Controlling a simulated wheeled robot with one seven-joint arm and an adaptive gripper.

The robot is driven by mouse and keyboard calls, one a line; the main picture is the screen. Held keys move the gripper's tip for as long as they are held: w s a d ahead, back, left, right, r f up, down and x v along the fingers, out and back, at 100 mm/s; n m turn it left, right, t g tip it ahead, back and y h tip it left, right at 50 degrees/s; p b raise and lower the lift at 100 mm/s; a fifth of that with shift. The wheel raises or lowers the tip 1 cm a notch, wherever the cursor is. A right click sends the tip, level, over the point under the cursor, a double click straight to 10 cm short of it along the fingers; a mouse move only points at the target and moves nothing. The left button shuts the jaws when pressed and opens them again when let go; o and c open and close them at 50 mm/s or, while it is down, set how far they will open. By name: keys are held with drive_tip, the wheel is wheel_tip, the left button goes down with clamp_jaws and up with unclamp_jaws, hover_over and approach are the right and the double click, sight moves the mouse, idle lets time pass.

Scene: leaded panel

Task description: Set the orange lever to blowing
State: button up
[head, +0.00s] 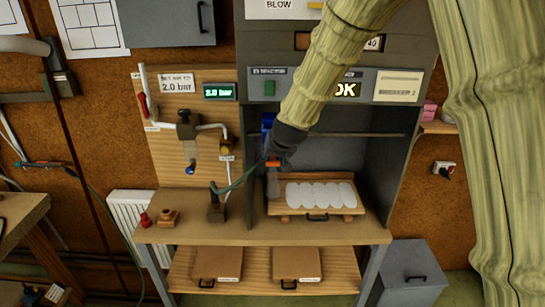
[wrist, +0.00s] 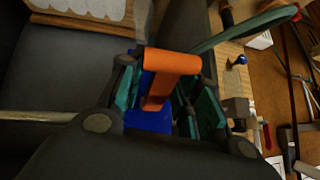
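The orange lever (wrist: 172,64) shows in the wrist view between the two fingers of my gripper (wrist: 167,70), with a blue body (wrist: 150,118) behind it. The fingers stand on either side of the lever and look apart; I cannot tell if either touches it. In the head view, a small orange part (head: 272,163) shows just below my dark gripper (head: 283,148), above the left end of the tray. My gripper hides much of the lever and its mount there.
A wooden tray (head: 280,209) with white oval pieces sits inside the grey cabinet (head: 399,150). A teal hose (head: 240,182) runs left from beside my gripper. A board (head: 168,112) with a valve and pipes and a green 2.0 bar display (head: 219,91) stand left.

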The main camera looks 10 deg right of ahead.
drive_tip(key=shift+r, duration=0.1)
drive_tip(key=v, duration=1.1)
drive_tip(key=shift+s+r, duration=0.25)
drive_tip(key=shift+s, duration=0.05)
drive_tip(key=s+d+f+g+b, duration=0.15)
drive_tip(key=s+f, duration=0.35)
drive_tip(key=f, duration=0.9)
drive_tip(key=s+d+f+g+h+b, duration=0.1)
drive_tip(key=s+d+f+b, duration=0.3)
drive_tip(key=f, duration=0.9)
drive_tip(key=s+f+g+b, duration=0.2)
drive_tip(key=s+f, duration=0.3)
drive_tip(key=f, duration=0.9)
drive_tip(key=s+d+f+g+b, duration=0.1)
drive_tip(key=s+f+g+b, duration=0.1)
drive_tip(key=s+f, duration=1.1)
drive_tip(key=s+d+f+n+g+b, duration=0.1)
drive_tip(key=s+f+b, duration=0.4)
drive_tip(key=s+f, duration=0.8)
drive_tip(key=s, duration=0.5)
drive_tip(key=shift+n+g, duration=0.3)
drive_tip(key=shift+g, duration=0.05)
drive_tip(key=shift+d, duration=0.1)
